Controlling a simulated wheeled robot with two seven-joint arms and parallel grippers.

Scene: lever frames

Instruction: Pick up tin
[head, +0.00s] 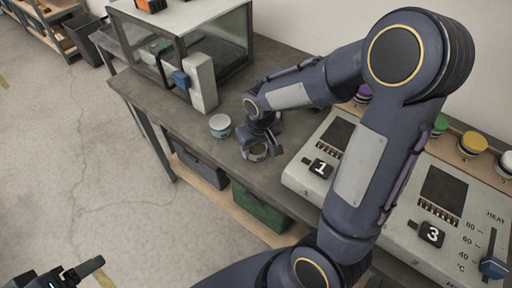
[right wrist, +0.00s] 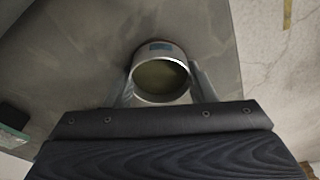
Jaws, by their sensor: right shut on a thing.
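A small round tin (head: 257,153) is on or just above the grey workbench, near its front edge, in the head view. My right gripper (head: 261,145) reaches down over it and is shut on it. In the right wrist view the open-topped tin (right wrist: 160,78) sits between the two fingers, its olive inside and metal rim showing. I cannot tell whether the tin touches the bench. A second tin with a pale lid (head: 220,125) stands on the bench to the left of the gripper.
A glass-sided box (head: 210,45) with a pale upright block and blue handle (head: 182,79) stands at the back left. Panels labelled 1 (head: 318,168) and 3 (head: 431,234) stand on the right. Crates (head: 260,207) sit under the bench (head: 160,100).

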